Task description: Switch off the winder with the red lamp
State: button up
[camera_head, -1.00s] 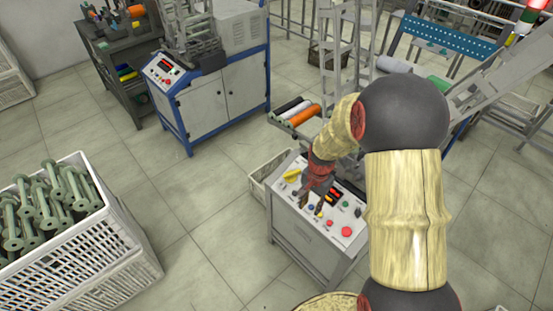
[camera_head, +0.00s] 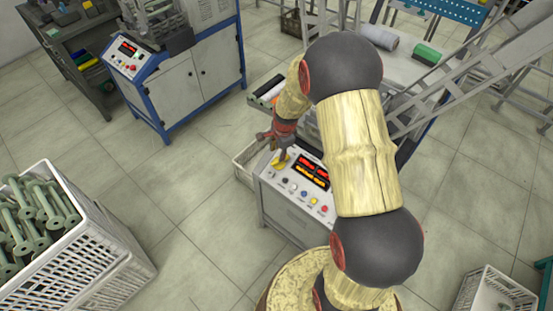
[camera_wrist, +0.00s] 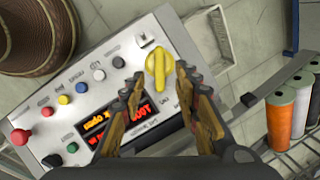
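The control panel (camera_head: 293,185) of the near winder shows in the head view, with red and orange lit displays (camera_head: 312,172) and a row of coloured buttons. A yellow rotary knob (camera_wrist: 159,68) sits at the panel's end in the wrist view; it also shows in the head view (camera_head: 280,163). My gripper (camera_wrist: 160,82) is open above the panel, with one finger on each side of the knob's near end. Contact cannot be told. A red mushroom button (camera_wrist: 20,137) is at the panel's other end. No red lamp tower is in view now.
A second machine with a blue frame (camera_head: 185,85) and its own panel stands at the upper left. A white crate of green bobbins (camera_head: 95,235) is at the lower left. Floor between the machines is clear.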

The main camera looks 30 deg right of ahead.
aim_at(277, 161)
jog(key=shift+b+x, duration=1.45)
jog(key=shift+x, duration=2.45)
jog(key=shift+c, duration=1.4)
grip_shut()
